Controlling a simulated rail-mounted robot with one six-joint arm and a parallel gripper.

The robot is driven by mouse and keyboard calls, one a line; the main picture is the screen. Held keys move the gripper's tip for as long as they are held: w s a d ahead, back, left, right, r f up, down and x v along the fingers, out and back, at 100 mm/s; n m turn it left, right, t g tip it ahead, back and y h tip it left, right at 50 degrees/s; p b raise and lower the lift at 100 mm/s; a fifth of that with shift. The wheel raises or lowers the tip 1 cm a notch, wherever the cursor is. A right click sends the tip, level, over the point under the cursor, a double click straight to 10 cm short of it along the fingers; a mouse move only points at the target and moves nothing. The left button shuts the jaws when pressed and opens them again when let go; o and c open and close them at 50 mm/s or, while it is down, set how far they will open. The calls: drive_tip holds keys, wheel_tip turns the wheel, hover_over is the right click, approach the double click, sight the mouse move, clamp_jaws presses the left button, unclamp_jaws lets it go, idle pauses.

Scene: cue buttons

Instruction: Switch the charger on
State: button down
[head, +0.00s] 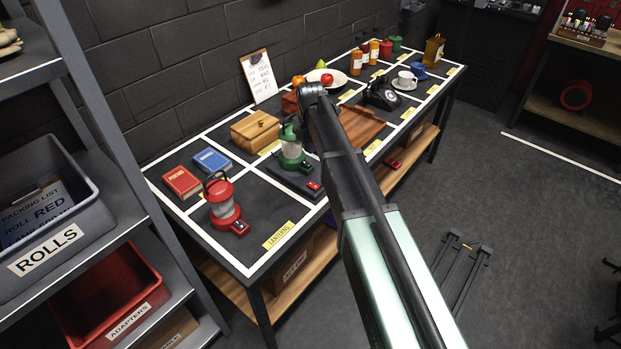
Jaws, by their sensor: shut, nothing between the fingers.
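A green lantern (292,150) stands upright on a flat dark base (288,179) in the middle of the near half of the table. A small red switch (313,185) sits at the base's front right corner; whether it is on or off is too small to tell. I cannot tell for sure that this base is the charger. My arm reaches in from the lower right and bends just above and right of the green lantern. My gripper's fingers cannot be made out; my arm hides them.
A red lantern (223,206) with its own red switch block (239,228) stands near the table's front left corner. Books, a wooden box (255,131), a wooden tray (361,127) and a black telephone (382,94) fill other taped cells. Floor right of the table is mostly clear.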

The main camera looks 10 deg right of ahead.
sight(314, 185)
wheel_tip(314, 185, down, 14)
drive_tip(key=b, duration=1.4)
drive_tip(key=shift+f, duration=0.25)
drive_tip(key=shift+r, duration=0.1)
drive_tip(key=shift+s, duration=0.1)
drive_tip(key=shift+s+d+r, duration=0.25)
drive_tip(key=shift+s+d, duration=0.2)
drive_tip(key=shift+s, duration=0.05)
